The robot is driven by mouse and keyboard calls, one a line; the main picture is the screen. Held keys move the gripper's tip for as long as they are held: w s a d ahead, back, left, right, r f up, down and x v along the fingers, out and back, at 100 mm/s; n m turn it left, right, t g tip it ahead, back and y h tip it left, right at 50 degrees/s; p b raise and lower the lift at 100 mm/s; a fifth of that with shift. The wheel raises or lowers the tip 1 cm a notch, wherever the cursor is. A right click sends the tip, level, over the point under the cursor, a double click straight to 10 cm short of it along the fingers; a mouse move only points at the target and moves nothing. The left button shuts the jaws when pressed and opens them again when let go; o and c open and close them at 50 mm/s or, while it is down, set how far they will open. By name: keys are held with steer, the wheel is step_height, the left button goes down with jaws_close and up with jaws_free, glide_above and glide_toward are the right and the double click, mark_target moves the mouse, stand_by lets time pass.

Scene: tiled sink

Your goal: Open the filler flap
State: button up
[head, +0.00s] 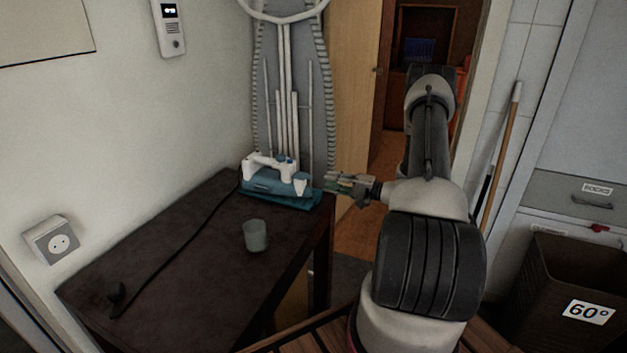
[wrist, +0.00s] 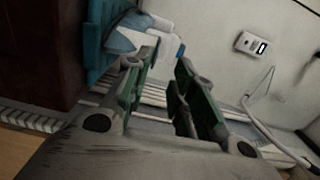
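A white and blue steam iron (head: 270,168) rests on a teal base (head: 262,190) at the far right corner of the dark table. In the wrist view, the iron (wrist: 152,38) and the teal base (wrist: 97,40) show past my fingers. A small blue part (head: 284,159) shows on the iron's top; I cannot tell for sure whether it is the filler flap or whether it is open. My gripper (head: 340,183) is just right of the iron, beyond the table edge. In the wrist view, my gripper's fingers (wrist: 163,65) stand apart with nothing between them.
The table (head: 180,250) carries a translucent cup (head: 255,236) and a black cord running to a plug (head: 117,294). An ironing board (head: 320,90) stands upright behind the iron. A wall socket (head: 52,240) is at left, a dark basket (head: 560,290) at right.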

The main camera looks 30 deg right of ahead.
mark_target(303, 176)
steer(key=x, duration=0.7)
steer(key=shift+w+d+f, duration=0.1)
steer(key=shift+w+f, duration=0.2)
steer(key=shift+w, duration=0.1)
jaws_close()
